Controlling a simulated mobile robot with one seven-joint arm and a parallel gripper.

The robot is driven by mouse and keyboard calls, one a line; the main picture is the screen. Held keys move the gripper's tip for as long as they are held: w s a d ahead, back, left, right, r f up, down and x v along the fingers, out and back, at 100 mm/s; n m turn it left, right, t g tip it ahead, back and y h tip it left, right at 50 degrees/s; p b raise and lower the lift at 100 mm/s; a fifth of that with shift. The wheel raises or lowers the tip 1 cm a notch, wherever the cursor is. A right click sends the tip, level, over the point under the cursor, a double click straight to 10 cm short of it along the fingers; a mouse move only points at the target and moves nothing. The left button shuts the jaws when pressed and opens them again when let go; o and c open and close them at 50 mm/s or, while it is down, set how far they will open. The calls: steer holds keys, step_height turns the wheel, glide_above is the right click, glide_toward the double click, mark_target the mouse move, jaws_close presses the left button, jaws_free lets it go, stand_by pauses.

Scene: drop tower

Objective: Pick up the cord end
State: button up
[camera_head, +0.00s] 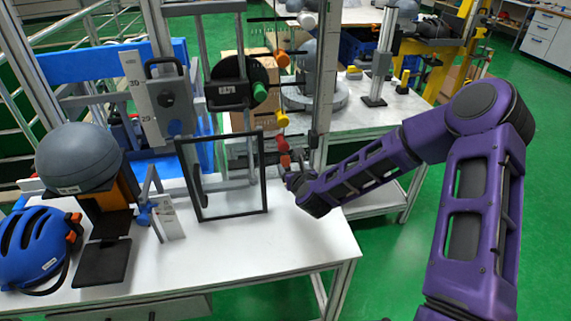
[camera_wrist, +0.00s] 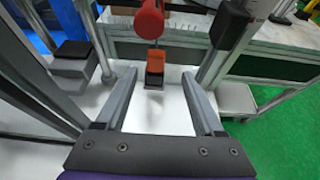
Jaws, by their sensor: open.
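In the wrist view a red rounded knob (camera_wrist: 149,20) hangs at the top centre, with a short thin piece below it. Under that is an orange-red and black block (camera_wrist: 155,66), which looks like the cord end; I cannot tell for certain. My gripper (camera_wrist: 159,75) is open, one finger on each side of this block, with gaps on both sides. In the head view my gripper (camera_head: 289,168) is beside the right edge of a black-framed clear panel (camera_head: 266,186), just below red pieces (camera_head: 282,145). The fingertips are small and partly hidden there.
A yellow knob (camera_head: 282,119), an orange knob (camera_head: 282,58) and a black reel (camera_head: 240,82) are above my gripper. The table's front right is clear.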

mark_target(286, 163)
steer(key=x, duration=0.4)
steer(key=shift+w+a+f, duration=0.25)
steer(key=shift+a+f, duration=0.05)
steer(key=shift+a, duration=0.1)
jaws_close()
